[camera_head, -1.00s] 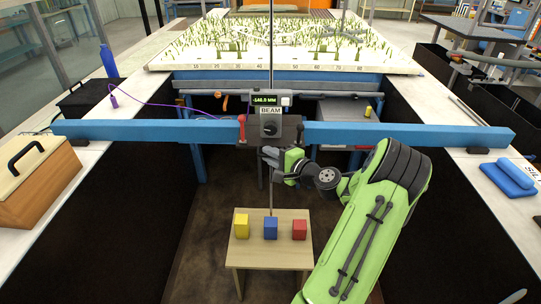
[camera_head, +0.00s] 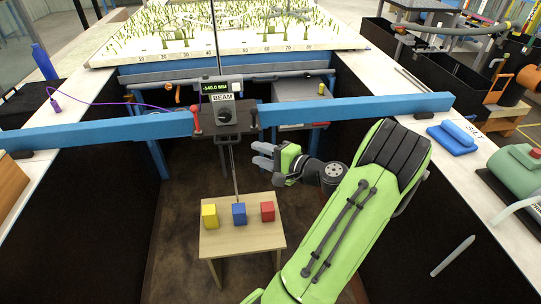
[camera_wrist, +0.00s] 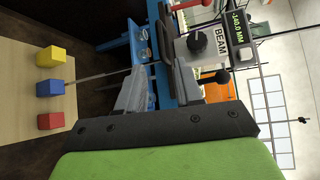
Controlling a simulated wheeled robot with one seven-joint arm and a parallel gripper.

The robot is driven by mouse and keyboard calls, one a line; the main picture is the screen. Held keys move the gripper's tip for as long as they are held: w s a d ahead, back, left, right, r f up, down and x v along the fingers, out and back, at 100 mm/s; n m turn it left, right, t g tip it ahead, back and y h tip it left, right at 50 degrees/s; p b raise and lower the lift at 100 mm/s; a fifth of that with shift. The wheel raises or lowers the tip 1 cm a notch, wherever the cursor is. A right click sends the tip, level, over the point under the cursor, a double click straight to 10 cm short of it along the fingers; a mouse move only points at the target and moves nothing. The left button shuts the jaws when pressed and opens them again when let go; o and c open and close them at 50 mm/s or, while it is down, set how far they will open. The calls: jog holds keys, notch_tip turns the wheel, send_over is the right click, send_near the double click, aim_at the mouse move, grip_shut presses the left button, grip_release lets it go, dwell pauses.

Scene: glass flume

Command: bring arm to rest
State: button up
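My gripper (camera_head: 263,156) hangs in the air on the right side of the flume, just right of and below the beam's control box (camera_head: 224,112). Its two grey fingers stand apart with nothing between them. They also show in the wrist view (camera_wrist: 150,92), in front of the blue frame. My green arm reaches up from the bottom of the head view, bent at the elbow. A display (camera_head: 222,87) on the box gives a reading in MM. A thin rod runs from the box down toward the small table.
A small wooden table (camera_head: 215,243) holds a yellow cube (camera_head: 209,215), a blue cube (camera_head: 239,214) and a red cube (camera_head: 267,211). A blue beam (camera_head: 355,107) spans the flume behind my gripper. The right bench carries a blue roll (camera_head: 452,138) and a green machine (camera_head: 519,172).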

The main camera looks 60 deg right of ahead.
jog(key=shift+v, duration=1.8)
